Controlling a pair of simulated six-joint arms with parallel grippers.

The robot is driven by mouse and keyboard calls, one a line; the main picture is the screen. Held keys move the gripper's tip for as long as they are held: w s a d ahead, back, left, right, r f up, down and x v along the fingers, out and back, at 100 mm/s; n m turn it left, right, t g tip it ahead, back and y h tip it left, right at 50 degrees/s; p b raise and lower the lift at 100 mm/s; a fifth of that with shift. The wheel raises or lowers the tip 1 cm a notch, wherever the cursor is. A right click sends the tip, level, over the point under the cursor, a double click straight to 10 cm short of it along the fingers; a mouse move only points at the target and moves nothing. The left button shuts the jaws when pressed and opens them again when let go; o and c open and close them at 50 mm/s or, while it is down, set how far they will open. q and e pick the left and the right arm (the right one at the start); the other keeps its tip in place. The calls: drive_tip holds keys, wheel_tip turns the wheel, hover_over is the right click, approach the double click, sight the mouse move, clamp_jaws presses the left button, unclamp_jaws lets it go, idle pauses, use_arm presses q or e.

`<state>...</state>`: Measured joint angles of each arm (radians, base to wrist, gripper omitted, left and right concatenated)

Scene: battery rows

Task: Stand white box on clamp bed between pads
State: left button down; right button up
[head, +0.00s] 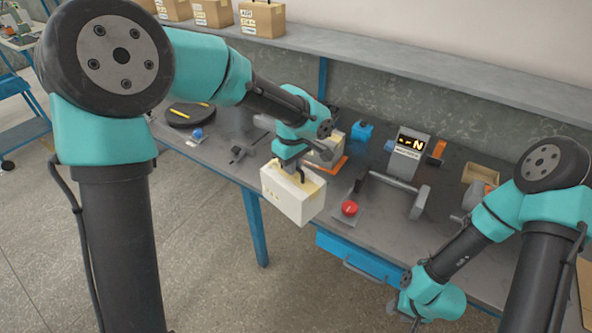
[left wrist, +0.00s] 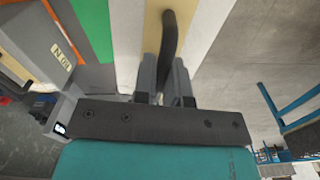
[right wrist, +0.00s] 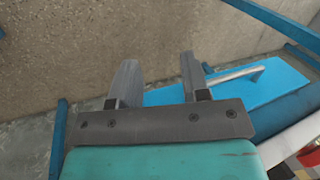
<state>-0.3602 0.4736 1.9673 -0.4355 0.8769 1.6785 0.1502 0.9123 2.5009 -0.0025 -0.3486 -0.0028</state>
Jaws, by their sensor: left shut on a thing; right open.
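A white box (head: 283,194) with a tan top strip and a dark handle hangs upright from my left gripper (head: 291,168), in front of the bench edge. In the left wrist view the gripper (left wrist: 165,85) is shut on the handle (left wrist: 170,40) of the white box (left wrist: 212,35). A device with a round grey pad (head: 419,202) and a rod stands on the bench; it looks like the clamp, but its bed is hard to make out. My right gripper (head: 402,308) is low by the bench front; in the right wrist view it (right wrist: 155,75) is open and empty.
A red button (head: 349,208) sits near the front edge. A display unit (head: 408,147) stands behind the clamp. Another pale box (head: 325,150) is on an orange mat. A blue drawer (head: 360,262) with a handle is under the bench. A dark round plate (head: 190,114) lies at left.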

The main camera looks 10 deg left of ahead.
use_arm(q)
drive_tip(key=w+a+r+m, duration=0.2)
drive_tip(key=a+r+m, duration=0.4)
drive_tip(key=m, duration=0.5)
drive_tip(key=shift+a+r+m, duration=0.3)
drive_tip(key=shift+a+r, duration=0.1)
drive_tip(key=shift+r, duration=1)
